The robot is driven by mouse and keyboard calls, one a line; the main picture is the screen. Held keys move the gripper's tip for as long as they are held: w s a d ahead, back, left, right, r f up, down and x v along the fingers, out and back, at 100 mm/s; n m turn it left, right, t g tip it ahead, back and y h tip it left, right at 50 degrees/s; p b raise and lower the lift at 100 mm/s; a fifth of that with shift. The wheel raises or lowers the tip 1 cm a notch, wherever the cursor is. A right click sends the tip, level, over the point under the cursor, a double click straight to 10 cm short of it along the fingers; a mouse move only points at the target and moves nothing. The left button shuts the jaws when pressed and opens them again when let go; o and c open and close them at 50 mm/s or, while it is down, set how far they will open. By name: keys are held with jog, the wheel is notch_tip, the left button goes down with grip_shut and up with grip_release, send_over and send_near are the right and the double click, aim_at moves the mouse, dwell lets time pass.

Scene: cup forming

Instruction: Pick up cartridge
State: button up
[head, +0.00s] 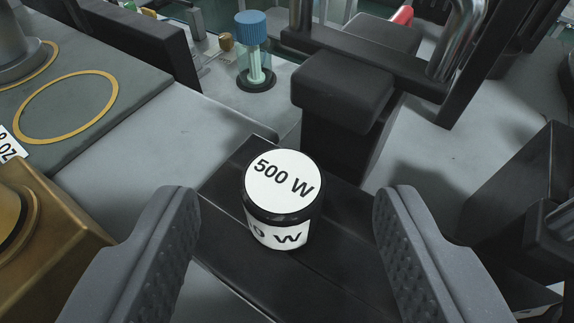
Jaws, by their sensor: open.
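The cartridge (284,198) is a short black cylinder with a white top label reading "500 W" and a white side label. It stands upright on a black flat strip (225,180) in the middle of the head view. My gripper (285,220) is open, with one grey ridged finger to the left of the cartridge and one to the right. There is a clear gap on both sides, and neither finger touches it. I take the cylinder to be the cartridge, as no other labelled cylinder shows.
A black block (340,95) stands just behind the cartridge. A blue-capped clear vial (254,50) is further back. A grey surface with a yellow ring (66,107) lies at left, above a brass-coloured part (40,235). A dark box (525,200) is at right.

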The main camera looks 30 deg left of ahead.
jog(key=shift+x, duration=0.85)
jog(key=shift+s, duration=0.1)
jog(key=c, duration=1.1)
jog(key=shift+r, duration=0.2)
